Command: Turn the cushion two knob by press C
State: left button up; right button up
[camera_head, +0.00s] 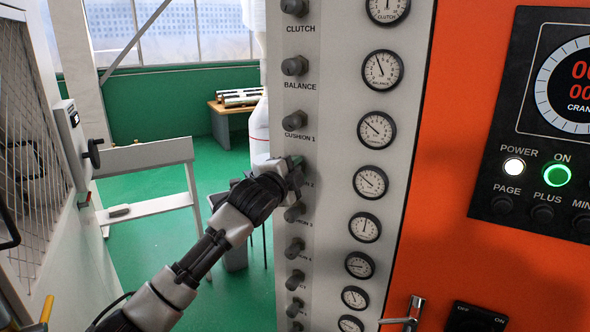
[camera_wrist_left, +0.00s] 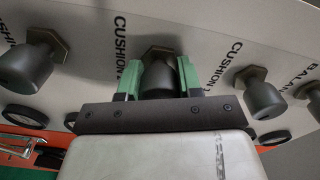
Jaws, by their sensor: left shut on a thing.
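The cushion two knob (camera_wrist_left: 158,76) is a dark grey knob on the pale panel, between the two green fingers of my left gripper (camera_wrist_left: 156,80) in the left wrist view. The fingers are shut on its sides. In the head view my left gripper (camera_head: 293,168) covers this knob and most of its label, just below the cushion 1 knob (camera_head: 295,121). The gauge level with it (camera_head: 370,183) has its needle pointing to the upper left. My right gripper is not in view.
More knobs stand close above and below in the same column, such as the balance knob (camera_head: 295,66). Dial gauges line the panel's right side. An orange cabinet (camera_head: 500,255) with a black control panel (camera_head: 528,100) stands right. A white frame (camera_head: 150,155) is left.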

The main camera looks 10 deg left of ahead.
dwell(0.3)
pick_arm(q)
jog(key=o, duration=0.9)
jog(key=shift+s, duration=0.1)
jog(key=shift+s+a+f, duration=0.1)
jog(key=shift+s+a, duration=0.05)
jog(key=shift+s, duration=0.05)
jog(key=b+v, duration=0.3)
jog(key=v, duration=0.7)
jog(key=shift+b, duration=0.3)
dwell(1.2)
